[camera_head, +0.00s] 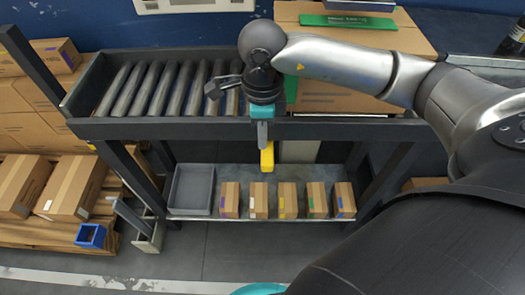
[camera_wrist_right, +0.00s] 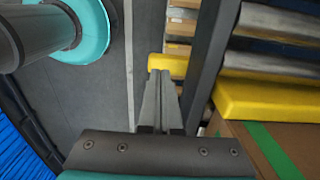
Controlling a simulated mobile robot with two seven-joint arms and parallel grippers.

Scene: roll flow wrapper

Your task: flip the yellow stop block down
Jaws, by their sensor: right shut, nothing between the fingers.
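A yellow block (camera_head: 267,157) hangs at the front edge of the roller conveyor, below my right gripper (camera_head: 262,143) in the head view. My right gripper is shut and empty, pointing down in front of the conveyor's front rail. In the right wrist view the yellow block (camera_wrist_right: 168,65) shows just beyond the tips of my right gripper (camera_wrist_right: 160,76). Whether they touch is unclear. A second yellow part (camera_wrist_right: 248,97), a raised bar, lies between the rollers and a carton in that view. My arm hides this bar in the head view. My left gripper is not in view.
The roller conveyor (camera_head: 150,90) has a dark front rail (camera_head: 350,130). A large carton (camera_head: 320,100) with green tape sits to the right of the rollers. Below, a shelf holds a grey bin (camera_head: 192,188) and several small cartons (camera_head: 258,200). A pallet of boxes stands at left.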

